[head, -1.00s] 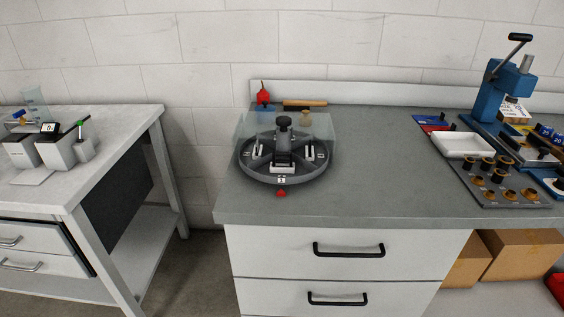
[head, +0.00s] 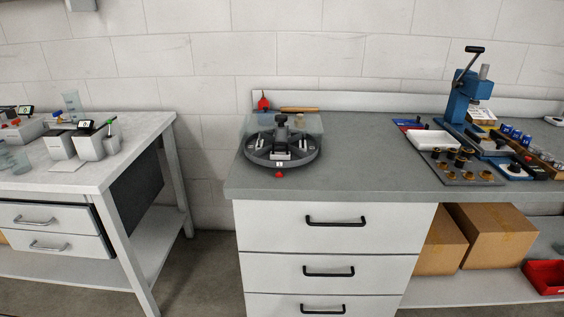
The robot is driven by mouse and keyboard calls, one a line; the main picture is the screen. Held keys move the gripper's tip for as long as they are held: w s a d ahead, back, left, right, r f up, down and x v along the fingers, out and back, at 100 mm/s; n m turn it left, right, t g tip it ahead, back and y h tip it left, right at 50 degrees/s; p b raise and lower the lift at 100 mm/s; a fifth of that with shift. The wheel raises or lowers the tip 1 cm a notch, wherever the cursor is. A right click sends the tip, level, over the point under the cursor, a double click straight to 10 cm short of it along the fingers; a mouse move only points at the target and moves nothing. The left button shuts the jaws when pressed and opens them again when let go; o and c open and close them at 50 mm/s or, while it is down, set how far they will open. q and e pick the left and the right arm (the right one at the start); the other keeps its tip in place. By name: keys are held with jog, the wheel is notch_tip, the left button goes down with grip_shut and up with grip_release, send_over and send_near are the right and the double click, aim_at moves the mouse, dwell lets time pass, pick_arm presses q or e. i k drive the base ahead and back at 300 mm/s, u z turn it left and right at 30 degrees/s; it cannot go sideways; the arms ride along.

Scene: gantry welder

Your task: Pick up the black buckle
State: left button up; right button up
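I cannot make out a black buckle for certain at this size. A dark round fixture (head: 250,160) with several radial slots sits on the grey workbench. A black knob (head: 281,119) stands at its centre, and small pale and dark pieces sit in its slots, too small to name. A clear shield (head: 313,124) stands around its back. Neither of my grippers is in view.
A blue lever press (head: 462,95), a white tray (head: 433,140) and a dark board with several brass-coloured cups (head: 466,178) are at the right. The grey worktop (head: 365,160) between is clear. A second white table (head: 135,134) stands left, across a gap.

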aim_at(277, 143)
jog(key=z, duration=0.5)
jog(key=i, duration=0.8)
jog(key=z, duration=0.2)
